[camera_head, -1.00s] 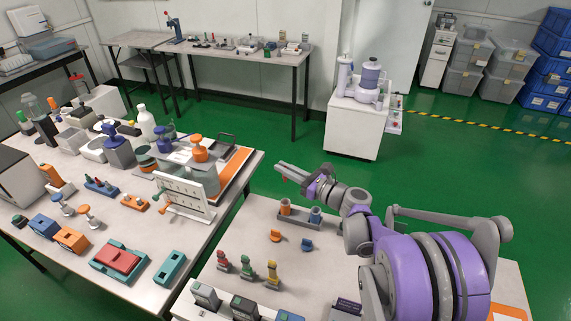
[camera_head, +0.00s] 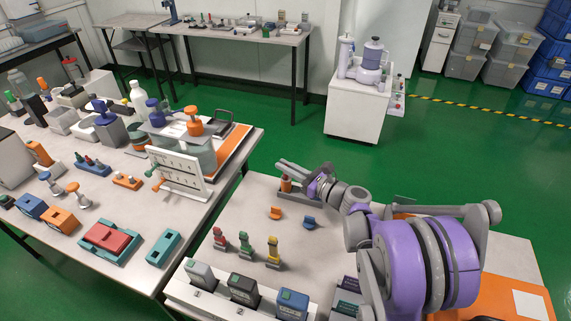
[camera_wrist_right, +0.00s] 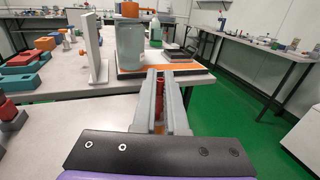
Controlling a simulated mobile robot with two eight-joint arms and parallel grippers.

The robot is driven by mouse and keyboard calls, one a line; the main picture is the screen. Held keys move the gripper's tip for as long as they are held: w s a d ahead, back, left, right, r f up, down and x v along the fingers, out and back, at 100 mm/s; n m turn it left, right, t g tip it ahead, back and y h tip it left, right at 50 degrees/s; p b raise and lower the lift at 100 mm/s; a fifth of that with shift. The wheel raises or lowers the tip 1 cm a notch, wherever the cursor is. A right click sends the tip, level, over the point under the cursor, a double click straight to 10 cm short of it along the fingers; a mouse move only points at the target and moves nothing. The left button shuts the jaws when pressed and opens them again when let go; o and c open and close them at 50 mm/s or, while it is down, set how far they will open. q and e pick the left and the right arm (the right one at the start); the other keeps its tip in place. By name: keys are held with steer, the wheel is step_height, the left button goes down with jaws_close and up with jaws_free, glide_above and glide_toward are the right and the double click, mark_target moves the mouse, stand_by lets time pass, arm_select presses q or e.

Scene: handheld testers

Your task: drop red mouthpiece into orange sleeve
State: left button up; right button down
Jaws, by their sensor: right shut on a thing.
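My right gripper (camera_head: 282,168) is over the tray (camera_head: 285,195) at the back of the near table. In the right wrist view its two fingers (camera_wrist_right: 161,78) are shut on a small red mouthpiece (camera_wrist_right: 160,84). A bit of orange, likely the orange sleeve, shows between the fingers below it (camera_wrist_right: 158,128). In the head view the orange sleeve (camera_head: 286,184) stands upright in the tray, just under the fingertips. The fingers and wrist hide the blue sleeve beside it. I cannot tell whether the mouthpiece's lower end is inside the sleeve. My left gripper is not in view.
An orange clip (camera_head: 275,213) and a blue clip (camera_head: 309,222) lie in front of the tray. Red (camera_head: 219,239), green (camera_head: 246,244) and yellow (camera_head: 273,250) pieces stand farther forward. Several boxy testers (camera_head: 243,290) line the front. A white panel (camera_head: 180,170) stands on the left table.

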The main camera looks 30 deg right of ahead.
steer(key=c, duration=0.9)
jaws_free()
step_height(320, 180, up, 7)
steer(key=p, duration=0.5)
steer(key=shift+a, duration=0.1)
